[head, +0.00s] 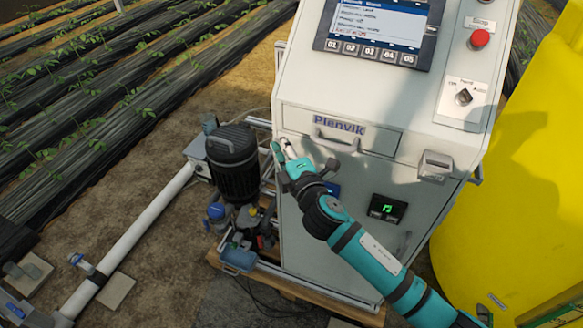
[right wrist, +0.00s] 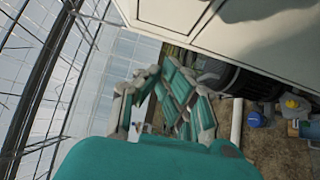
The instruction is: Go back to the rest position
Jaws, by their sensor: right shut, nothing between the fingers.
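My right arm comes in from the lower right in the head view. I cannot tell from these views whether the fingertips touch the cabinet. My left gripper does not show in either view.
The control cabinet (head: 330,230) carries a screen (head: 376,27) and a red stop button (head: 480,38). A yellow tank (head: 510,190) stands close on the right. A black motor (head: 233,160) and white pipe (head: 135,237) stand left. Bare soil lies between the pipe and crop rows.

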